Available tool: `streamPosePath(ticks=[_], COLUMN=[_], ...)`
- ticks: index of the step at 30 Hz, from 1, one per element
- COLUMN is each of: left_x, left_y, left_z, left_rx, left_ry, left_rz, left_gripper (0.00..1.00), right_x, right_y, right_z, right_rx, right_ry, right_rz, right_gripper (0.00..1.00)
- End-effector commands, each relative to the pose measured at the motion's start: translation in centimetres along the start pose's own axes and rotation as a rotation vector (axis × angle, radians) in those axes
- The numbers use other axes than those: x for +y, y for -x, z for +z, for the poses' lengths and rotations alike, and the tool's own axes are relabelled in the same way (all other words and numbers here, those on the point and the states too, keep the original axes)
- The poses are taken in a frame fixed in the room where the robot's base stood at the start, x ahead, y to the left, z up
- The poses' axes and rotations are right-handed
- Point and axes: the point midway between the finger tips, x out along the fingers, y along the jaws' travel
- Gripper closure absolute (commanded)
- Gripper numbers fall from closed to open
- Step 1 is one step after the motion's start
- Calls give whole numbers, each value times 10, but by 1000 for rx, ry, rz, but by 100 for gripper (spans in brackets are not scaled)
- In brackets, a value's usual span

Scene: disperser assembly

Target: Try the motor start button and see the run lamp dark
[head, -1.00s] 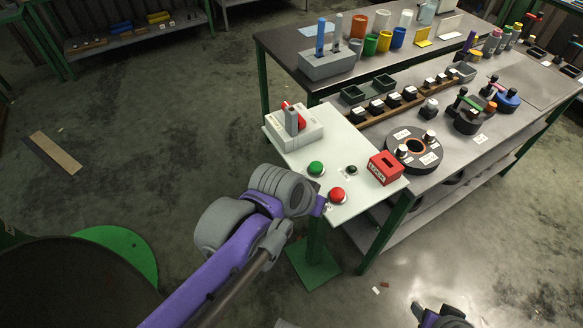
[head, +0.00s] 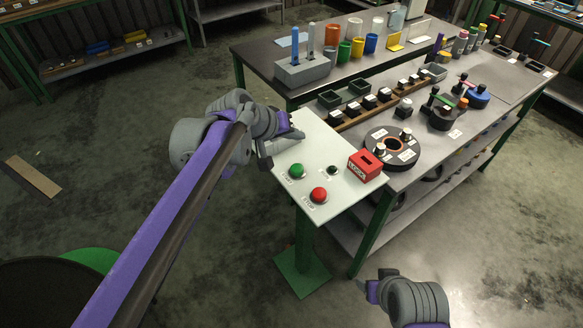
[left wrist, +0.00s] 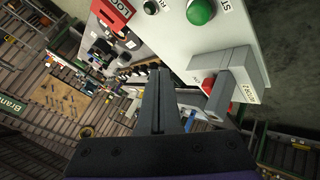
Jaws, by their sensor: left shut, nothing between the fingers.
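The green start button (head: 296,171) sits on the pale panel (head: 325,210). It also shows in the left wrist view (left wrist: 201,11). The small round run lamp (head: 332,170) beside it looks dark; it also shows in the left wrist view (left wrist: 151,7). A red button (head: 318,194) sits nearer the panel's front. My left gripper (head: 292,134) is shut and empty over the panel's far left part, beyond the green button. It hides much of the grey switch box, whose grey lever (left wrist: 222,92) and red part show in the left wrist view. My right gripper (head: 368,290) is low at the right; its fingers are unclear.
A red lock box (head: 364,166) stands on the panel's right edge. Right of it, the workbench holds a dark ring-shaped part (head: 392,148) and several small parts. A back table carries coloured cups and a grey block (head: 302,71). Open floor lies left of the panel.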

Motion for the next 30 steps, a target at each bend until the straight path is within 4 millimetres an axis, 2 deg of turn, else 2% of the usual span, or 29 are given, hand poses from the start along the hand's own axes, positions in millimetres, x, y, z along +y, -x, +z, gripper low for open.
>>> streamPosePath(ticks=[11, 24, 30], left_x=[-6, -36, -44], left_y=[-8, -48, -60], left_z=[7, 36, 45], left_rx=[-1, -1, -1], left_ry=[0, 1, 1], left_rz=[-1, -1, -1], left_gripper=[100, 100, 100], right_x=[0, 0, 0], right_y=[-8, -46, -53], right_z=[6, 34, 38], right_rx=[-4, -21, -24], right_ry=[0, 0, 0], right_rz=[0, 0, 0], right_gripper=[38, 38, 38])
